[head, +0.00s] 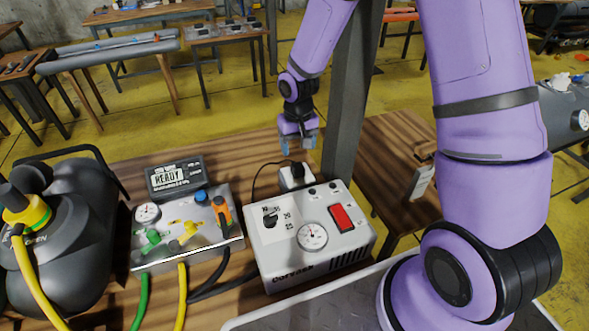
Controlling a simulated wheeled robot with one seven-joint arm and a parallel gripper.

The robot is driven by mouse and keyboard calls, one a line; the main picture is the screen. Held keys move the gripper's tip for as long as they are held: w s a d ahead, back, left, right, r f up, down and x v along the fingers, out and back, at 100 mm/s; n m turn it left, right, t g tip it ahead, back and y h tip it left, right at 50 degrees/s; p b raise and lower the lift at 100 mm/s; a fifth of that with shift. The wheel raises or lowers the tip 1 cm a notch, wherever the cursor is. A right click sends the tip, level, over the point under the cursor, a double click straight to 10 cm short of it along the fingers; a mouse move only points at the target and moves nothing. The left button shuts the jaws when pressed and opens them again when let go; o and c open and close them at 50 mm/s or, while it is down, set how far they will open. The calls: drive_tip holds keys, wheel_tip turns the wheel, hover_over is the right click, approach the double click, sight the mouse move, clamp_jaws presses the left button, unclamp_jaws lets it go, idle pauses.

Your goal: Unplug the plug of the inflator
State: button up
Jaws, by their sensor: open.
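The inflator (312,258) is a white box with a dial gauge, a black knob and a red switch, on the wooden bench. Behind its back edge is a small white socket block (286,183) with a black plug (297,169) in its top. A thin black cord (255,178) loops from there to the left and down behind the inflator. My gripper (299,143) points down with its bluish fingers apart, just above and behind the plug in the picture. It looks empty. The exact gap between the fingers and the plug is hard to tell.
A valve panel (180,240) with colored levers and a "READY" display (175,178) stands left of the inflator. A dark tank (75,235) with a yellow hose is at the far left. A grey post (350,100) rises close right of my gripper.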

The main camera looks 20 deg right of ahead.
sight(297, 166)
drive_tip(key=shift+f, duration=4.5)
clamp_jaws()
drive_tip(key=shift+r, duration=3)
